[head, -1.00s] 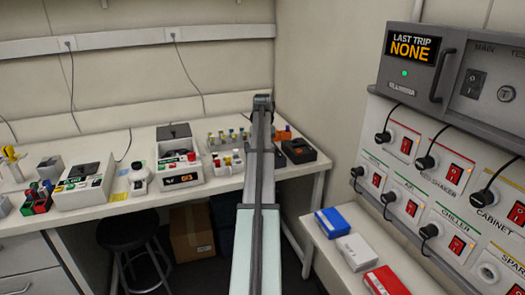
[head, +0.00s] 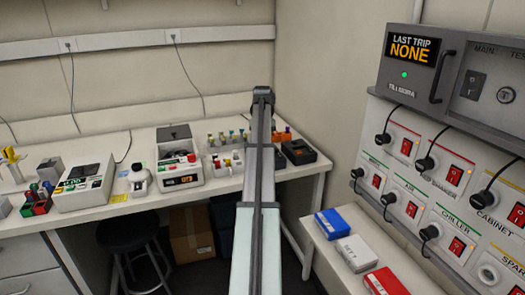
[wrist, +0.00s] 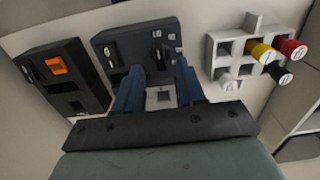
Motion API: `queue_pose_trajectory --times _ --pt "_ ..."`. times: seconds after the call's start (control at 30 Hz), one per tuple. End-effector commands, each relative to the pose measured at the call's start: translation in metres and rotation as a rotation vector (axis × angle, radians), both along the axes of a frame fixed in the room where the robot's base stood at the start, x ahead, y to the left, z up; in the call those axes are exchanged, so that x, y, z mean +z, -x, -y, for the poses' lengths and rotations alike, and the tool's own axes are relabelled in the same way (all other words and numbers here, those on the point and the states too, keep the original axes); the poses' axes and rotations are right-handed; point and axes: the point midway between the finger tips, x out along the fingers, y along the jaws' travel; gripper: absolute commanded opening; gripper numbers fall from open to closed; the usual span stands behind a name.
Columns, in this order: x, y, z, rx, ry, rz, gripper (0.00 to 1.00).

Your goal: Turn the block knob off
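In the wrist view my gripper (wrist: 160,76) has two blue fingers set apart, with nothing gripped that I can see. The fingers reach over the lower part of a dark instrument block (wrist: 109,41). A dark knob (wrist: 163,56) with pale marks around it sits on the block's face, just beyond and between the fingertips. I cannot tell whether a finger touches it, nor read its setting. A light square plate (wrist: 161,98) with a dark centre shows between the fingers. In the head view my arm hides the gripper and probably most of this block.
A black unit (wrist: 67,78) with an orange switch (wrist: 57,66) stands left of the block. A white rack (wrist: 232,50) with yellow, red and black caps is close on the right. The head view shows bench instruments (head: 180,160) and a switch panel (head: 455,160).

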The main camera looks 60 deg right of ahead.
Motion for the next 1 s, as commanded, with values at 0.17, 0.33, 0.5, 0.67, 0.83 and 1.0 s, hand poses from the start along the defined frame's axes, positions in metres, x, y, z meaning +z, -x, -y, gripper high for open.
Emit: queue_pose_trajectory --times 0.17,0.33,0.5,0.67,0.83,1.0 --pt "0.038 -0.001 0.002 0.0 0.002 0.001 0.39" --pt "0.069 -0.001 0.002 0.0 0.002 0.001 0.39" --pt "0.09 -0.001 0.001 0.001 0.001 0.001 0.39" --pt "0.101 0.0 0.001 0.001 0.001 0.001 0.39" --pt "0.103 0.0 0.0 0.001 0.0 0.0 0.39" --pt "0.103 0.0 0.0 0.001 0.0 0.0 0.39"
